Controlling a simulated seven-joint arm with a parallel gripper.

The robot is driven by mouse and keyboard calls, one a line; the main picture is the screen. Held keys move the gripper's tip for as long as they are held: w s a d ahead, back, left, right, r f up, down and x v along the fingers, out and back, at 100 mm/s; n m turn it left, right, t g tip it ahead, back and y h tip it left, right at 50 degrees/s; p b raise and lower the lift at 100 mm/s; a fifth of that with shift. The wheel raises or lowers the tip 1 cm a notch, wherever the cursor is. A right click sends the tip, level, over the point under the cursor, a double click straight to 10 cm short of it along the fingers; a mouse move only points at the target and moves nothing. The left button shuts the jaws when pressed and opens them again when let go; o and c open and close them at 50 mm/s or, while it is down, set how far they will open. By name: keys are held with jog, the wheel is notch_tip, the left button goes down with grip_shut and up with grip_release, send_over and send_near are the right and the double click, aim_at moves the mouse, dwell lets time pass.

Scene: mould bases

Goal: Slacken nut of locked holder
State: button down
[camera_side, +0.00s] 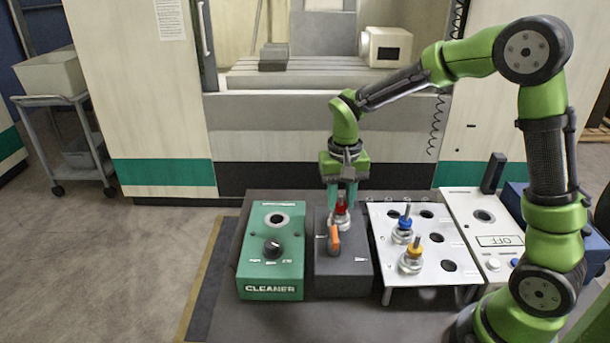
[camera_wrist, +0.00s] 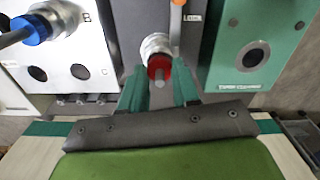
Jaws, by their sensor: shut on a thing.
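The holder with a red nut (camera_side: 341,207) stands upright in the dark grey locking block (camera_side: 350,268). Its silvery body (camera_wrist: 156,44) and red nut (camera_wrist: 158,65) also show in the wrist view. An orange lever (camera_side: 334,240) is on the block, in front of the holder. My gripper (camera_side: 341,200) points down over the holder, its two teal fingers on either side of the red nut and shut on it. In the wrist view the fingers (camera_wrist: 160,80) flank the red nut; their exact contact is partly hidden.
A green cleaner box (camera_side: 270,265) stands left. A white device (camera_side: 478,228) with an "OFF" display is further right.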

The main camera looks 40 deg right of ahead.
jog(key=n, duration=0.5)
jog(key=shift+n, duration=2.5)
jog(key=c, duration=0.8)
grip_release()
notch_tip(320, 180, up, 17)
